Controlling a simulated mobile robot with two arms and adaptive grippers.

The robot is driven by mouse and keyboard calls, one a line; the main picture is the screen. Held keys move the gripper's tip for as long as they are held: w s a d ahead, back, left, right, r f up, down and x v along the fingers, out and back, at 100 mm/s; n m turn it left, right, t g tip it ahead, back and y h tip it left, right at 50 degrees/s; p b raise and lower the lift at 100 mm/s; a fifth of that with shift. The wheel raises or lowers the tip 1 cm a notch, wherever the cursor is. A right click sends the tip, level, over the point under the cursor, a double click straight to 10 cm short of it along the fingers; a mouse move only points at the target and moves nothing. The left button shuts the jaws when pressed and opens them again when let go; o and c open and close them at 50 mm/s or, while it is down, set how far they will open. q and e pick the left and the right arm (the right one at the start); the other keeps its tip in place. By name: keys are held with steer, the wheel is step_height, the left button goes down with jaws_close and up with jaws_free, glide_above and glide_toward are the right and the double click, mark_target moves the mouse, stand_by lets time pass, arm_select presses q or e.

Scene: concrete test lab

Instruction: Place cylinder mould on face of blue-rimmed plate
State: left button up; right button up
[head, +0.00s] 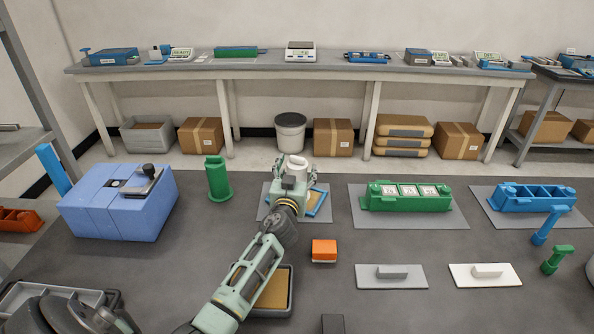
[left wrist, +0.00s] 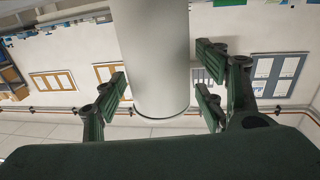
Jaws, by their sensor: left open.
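The cylinder mould (head: 298,162) is pale grey-white; its top shows at my left gripper (head: 293,176) in the head view. In the left wrist view the mould (left wrist: 158,60) is a smooth tube between the open fingers of my left gripper (left wrist: 163,83), with a small gap on each side. The blue-rimmed plate (head: 322,204) has a tan face and lies behind my gripper on a grey mat. My gripper and arm hide the mould's lower part and much of the plate, so I cannot tell whether the mould rests on the face.
An orange block (head: 324,250) is right of my forearm, and a tan-filled tray (head: 285,304) is partly behind it. A green upright holder (head: 218,180) and blue box (head: 118,203) stand left. A green mould rack (head: 408,198) and blue rack (head: 534,197) are right.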

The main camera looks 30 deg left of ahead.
arm_select(q)
steer(key=shift+s+r, duration=0.1)
steer(key=shift+r, duration=0.05)
steer(key=v, duration=0.7)
steer(key=shift+s+b, duration=0.15)
steer(key=shift+b, duration=0.2)
